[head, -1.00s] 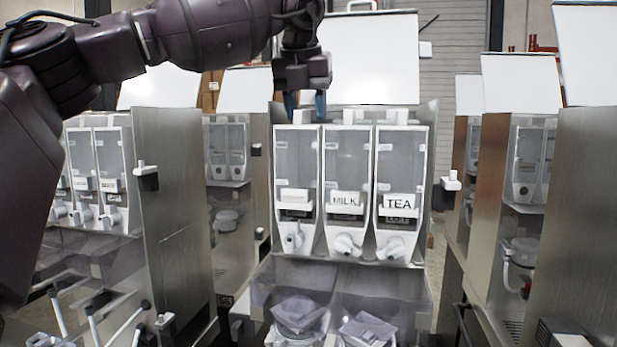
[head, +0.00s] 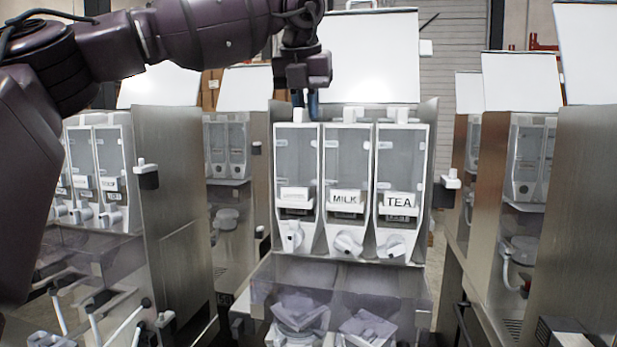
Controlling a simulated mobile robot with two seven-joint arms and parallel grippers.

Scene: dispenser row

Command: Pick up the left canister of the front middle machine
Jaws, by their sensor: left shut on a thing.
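The front middle machine holds three clear-fronted canisters side by side under its raised white lid (head: 362,60). The left canister (head: 297,165) has a small white label too faint to read and a white spout at its bottom. The middle canister (head: 346,170) is labelled MILK and the right canister (head: 400,170) is labelled TEA. My left gripper (head: 305,105) points down from above, its blue-tipped fingers shut on the top of the left canister, at its white knob. The left canister stands upright in line with the other two. My right gripper is not in view.
A similar machine (head: 175,185) stands close on the left, with its own canisters. More machines stand on the right, the nearest (head: 575,220) with a steel side. A clear guard (head: 340,285) sits below the middle machine's spouts. Raised lids crowd the space above.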

